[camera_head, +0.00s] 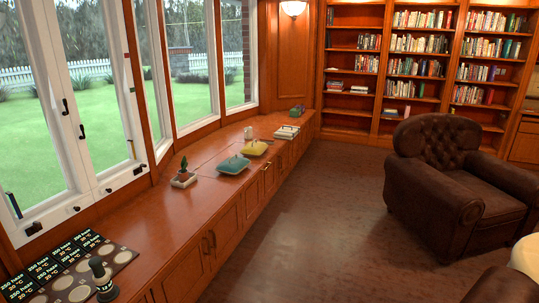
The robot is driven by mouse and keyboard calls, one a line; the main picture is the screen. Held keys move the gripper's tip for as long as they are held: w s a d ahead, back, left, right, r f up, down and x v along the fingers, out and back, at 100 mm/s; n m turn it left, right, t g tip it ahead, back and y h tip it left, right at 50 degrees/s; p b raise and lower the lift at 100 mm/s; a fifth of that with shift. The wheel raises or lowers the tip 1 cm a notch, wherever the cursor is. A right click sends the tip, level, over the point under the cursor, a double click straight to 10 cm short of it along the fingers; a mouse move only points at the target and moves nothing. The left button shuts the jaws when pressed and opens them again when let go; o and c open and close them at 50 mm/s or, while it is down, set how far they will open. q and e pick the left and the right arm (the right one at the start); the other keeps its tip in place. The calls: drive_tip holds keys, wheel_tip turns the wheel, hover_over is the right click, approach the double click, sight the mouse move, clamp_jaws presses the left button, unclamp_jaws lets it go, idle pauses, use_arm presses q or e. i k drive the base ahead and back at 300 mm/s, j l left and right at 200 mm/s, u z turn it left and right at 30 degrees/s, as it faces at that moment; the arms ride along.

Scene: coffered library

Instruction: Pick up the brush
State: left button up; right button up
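A small upright dark object with a round knob top and a wider base (103,282) stands at the near left end of the wooden window bench (150,222). It may be the brush, but I cannot tell for sure at this size. It stands at the right edge of a dark mat with pale round discs (80,293). Neither of my grippers is in view.
Black cards with printed text (48,266) lie beside the discs. Farther along the bench are a small potted plant (183,178), a teal item (233,165), a yellow item (254,148) and books (287,131). A brown armchair (450,185) stands right; floor (310,230) between is clear.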

sight(270, 140)
drive_tip(key=i+j, duration=0.1)
drive_tip(key=i, duration=0.45)
drive_tip(key=i+j, duration=0.1)
drive_tip(key=i, duration=0.45)
drive_tip(key=i+z, duration=0.1)
drive_tip(key=i, duration=0.45)
drive_tip(key=i+j, duration=0.2)
drive_tip(key=i, duration=0.35)
drive_tip(key=i+l+u, duration=0.4)
drive_tip(key=i+l, duration=0.65)
drive_tip(key=i, duration=0.55)
drive_tip(key=i+l+u, duration=0.4)
drive_tip(key=i+l, duration=1.05)
